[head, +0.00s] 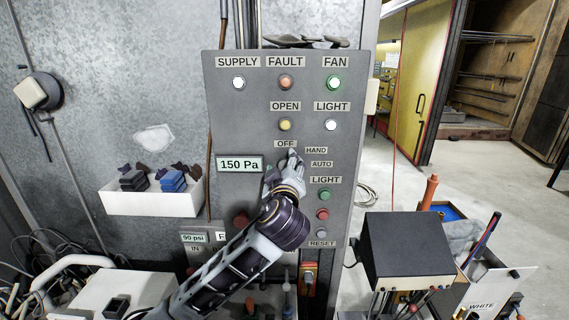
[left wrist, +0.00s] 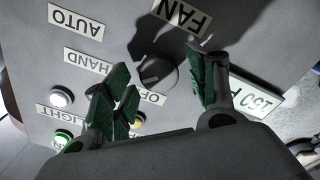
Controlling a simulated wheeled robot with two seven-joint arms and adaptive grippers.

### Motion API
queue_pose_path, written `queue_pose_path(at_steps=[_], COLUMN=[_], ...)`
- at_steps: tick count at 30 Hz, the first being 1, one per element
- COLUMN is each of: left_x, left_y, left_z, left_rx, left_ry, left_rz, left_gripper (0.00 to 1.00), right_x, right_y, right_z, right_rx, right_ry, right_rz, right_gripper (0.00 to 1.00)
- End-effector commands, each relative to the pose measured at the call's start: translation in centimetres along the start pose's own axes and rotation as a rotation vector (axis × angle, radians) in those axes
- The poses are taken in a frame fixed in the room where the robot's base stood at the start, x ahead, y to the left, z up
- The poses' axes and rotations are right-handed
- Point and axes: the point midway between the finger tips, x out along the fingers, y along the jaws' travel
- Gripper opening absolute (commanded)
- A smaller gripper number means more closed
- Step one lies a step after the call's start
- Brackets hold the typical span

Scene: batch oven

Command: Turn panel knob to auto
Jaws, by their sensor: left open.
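The grey control panel (head: 225,125) fills the middle of the head view. My left gripper (head: 282,168) reaches up to it beside the OFF (head: 285,144), HAND (head: 316,150) and AUTO (head: 321,164) labels and hides the knob there. In the left wrist view, upside down, the dark round knob (left wrist: 160,72) sits in the gap between the green-padded fingers of the open left gripper (left wrist: 160,88). The fingers do not visibly grip it. A faint pale mark is on the knob's lower left side; I cannot tell for sure which label it faces. My right gripper is not in view.
Lamps and buttons surround the knob, including a green button (head: 324,195) and a red button (head: 322,214). A 150 Pa display (head: 239,164) is to its left. A white bin (head: 150,203) hangs on the left wall. A dark box (head: 408,250) stands at lower right.

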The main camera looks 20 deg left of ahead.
Motion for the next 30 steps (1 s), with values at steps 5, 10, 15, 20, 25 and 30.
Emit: queue_pose_path(at_steps=[5, 10, 15, 20, 25, 30], left_x=[0.79, 0.88, 0.87, 0.85, 0.85, 0.85], left_y=[0.0, -0.02, -0.03, -0.03, -0.04, -0.05], left_z=[-0.07, -0.02, -0.01, -0.01, 0.0, 0.02], left_rx=[0.001, 0.0, 0.0, 0.0, 0.0, 0.002], left_ry=[0.001, 0.001, 0.001, 0.0, 0.0, 0.0], left_rz=[0.0, 0.0, 0.0, 0.0, 0.0, 0.0], left_gripper=[0.58, 0.58, 0.54, 0.33, 0.12, 0.12], right_x=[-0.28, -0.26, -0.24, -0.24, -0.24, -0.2], right_y=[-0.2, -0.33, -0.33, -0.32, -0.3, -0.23], right_z=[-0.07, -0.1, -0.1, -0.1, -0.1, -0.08], right_rx=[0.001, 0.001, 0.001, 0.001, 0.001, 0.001], right_ry=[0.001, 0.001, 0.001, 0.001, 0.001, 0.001], right_rz=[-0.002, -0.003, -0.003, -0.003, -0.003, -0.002], right_gripper=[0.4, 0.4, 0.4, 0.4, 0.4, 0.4])
